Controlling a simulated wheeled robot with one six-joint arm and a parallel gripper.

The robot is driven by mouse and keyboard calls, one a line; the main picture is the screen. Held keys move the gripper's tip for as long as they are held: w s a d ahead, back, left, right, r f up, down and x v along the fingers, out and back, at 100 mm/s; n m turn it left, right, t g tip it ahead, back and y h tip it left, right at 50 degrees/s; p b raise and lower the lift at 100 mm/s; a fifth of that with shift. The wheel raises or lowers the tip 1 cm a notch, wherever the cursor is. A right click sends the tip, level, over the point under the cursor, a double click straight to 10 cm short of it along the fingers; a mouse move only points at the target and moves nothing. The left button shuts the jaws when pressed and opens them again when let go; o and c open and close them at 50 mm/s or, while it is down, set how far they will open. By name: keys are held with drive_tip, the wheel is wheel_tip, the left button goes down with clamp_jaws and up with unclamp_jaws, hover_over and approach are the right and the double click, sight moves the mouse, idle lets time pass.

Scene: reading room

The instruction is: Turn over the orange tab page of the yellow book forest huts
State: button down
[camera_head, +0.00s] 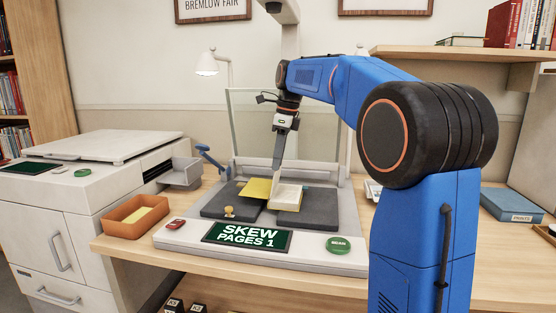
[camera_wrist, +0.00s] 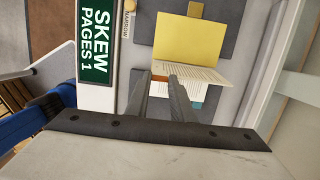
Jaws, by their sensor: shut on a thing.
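The yellow book (camera_head: 256,188) lies open on the dark cradle of the scanner, its yellow side to the left and white pages (camera_head: 285,197) to the right. In the wrist view, the yellow side (camera_wrist: 189,38) is above a printed page (camera_wrist: 205,73) that looks raised and tilted. An orange tab (camera_wrist: 159,78) shows between my fingertips, and a teal tab (camera_wrist: 197,104) shows lower down. My gripper (camera_head: 277,168) points down over the book and is shut on the orange tab page. The fingers hide part of the pages. The book's title is not readable.
The scanner screen (camera_head: 247,236) reads "SKEW PAGES 1", with a green scan button (camera_head: 338,245) to its right. A tilted glass pane (camera_head: 256,125) stands behind the cradle. An orange tray (camera_head: 137,216) and a red item (camera_head: 176,224) are at the left.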

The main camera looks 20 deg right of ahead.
drive_tip(key=c, duration=1.5)
unclamp_jaws()
drive_tip(key=r, duration=0.5)
drive_tip(key=s+d+r, duration=0.1)
drive_tip(key=r, duration=0.5)
drive_tip(key=d+r, duration=0.1)
drive_tip(key=r, duration=0.5)
drive_tip(key=shift+s+d, duration=0.25)
drive_tip(key=shift+s, duration=0.1)
